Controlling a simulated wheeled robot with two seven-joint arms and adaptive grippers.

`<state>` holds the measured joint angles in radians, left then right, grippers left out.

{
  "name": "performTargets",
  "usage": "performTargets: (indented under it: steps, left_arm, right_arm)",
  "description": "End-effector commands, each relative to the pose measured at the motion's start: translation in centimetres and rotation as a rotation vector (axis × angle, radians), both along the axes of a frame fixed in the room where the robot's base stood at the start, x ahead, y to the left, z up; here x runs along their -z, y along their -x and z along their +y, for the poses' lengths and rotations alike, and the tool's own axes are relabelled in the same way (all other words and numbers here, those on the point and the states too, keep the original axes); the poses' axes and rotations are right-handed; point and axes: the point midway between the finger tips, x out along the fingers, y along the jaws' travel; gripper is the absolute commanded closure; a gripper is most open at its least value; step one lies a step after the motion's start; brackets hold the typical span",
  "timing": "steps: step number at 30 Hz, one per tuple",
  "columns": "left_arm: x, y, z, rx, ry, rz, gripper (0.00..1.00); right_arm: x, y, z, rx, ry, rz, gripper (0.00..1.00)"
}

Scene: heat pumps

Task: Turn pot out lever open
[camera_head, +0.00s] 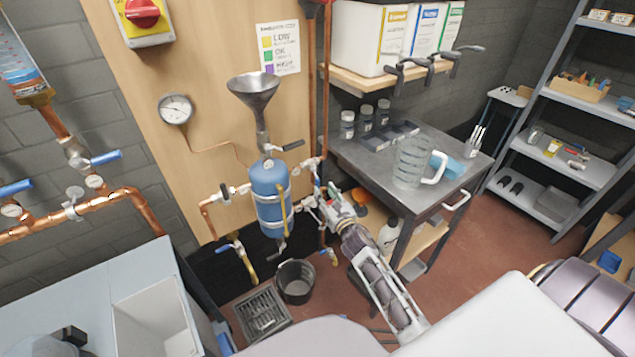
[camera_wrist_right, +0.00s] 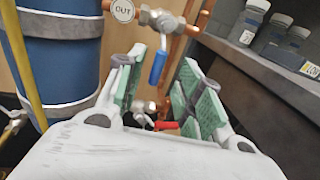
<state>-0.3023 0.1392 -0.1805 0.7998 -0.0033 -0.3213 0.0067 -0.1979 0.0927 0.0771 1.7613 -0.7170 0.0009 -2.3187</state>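The pot is an upright blue tank (camera_head: 270,195) on the wooden panel; its side also shows at the left of the right wrist view (camera_wrist_right: 60,55). A round tag reading OUT (camera_wrist_right: 122,10) sits beside a metal valve (camera_wrist_right: 160,20) on copper pipe. The valve's blue lever (camera_wrist_right: 158,65) hangs down, slightly tilted. My right gripper (camera_wrist_right: 157,78) is open, its green-padded fingers on either side of the lever with gaps visible. A red lever (camera_wrist_right: 166,125) shows lower between the fingers. In the head view my right gripper (camera_head: 335,202) is just right of the tank. My left gripper is out of view.
A funnel (camera_head: 253,90) with a black lever (camera_head: 290,146) stands above the tank. A metal table (camera_head: 345,155) with a glass jug (camera_head: 412,163) and small jars is close on the right. A black bucket (camera_head: 296,281) and a floor grate (camera_head: 262,314) lie below.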

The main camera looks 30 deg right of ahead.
Motion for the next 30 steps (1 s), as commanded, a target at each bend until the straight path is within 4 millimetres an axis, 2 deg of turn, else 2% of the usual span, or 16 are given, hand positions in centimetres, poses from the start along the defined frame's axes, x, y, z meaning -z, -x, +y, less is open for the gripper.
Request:
performTargets:
  steps: [7,21,30]
  left_arm:
    - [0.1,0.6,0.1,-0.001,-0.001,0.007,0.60]
    - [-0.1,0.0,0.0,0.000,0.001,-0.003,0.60]
    - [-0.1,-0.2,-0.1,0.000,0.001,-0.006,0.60]
  right_arm:
    - [-0.1,-2.1,-0.1,0.000,0.001,-0.001,0.64]
    - [0.0,-5.7,-0.3,0.000,-0.001,0.000,0.64]
    - [0.0,-7.0,-0.4,0.000,0.000,-0.001,0.64]
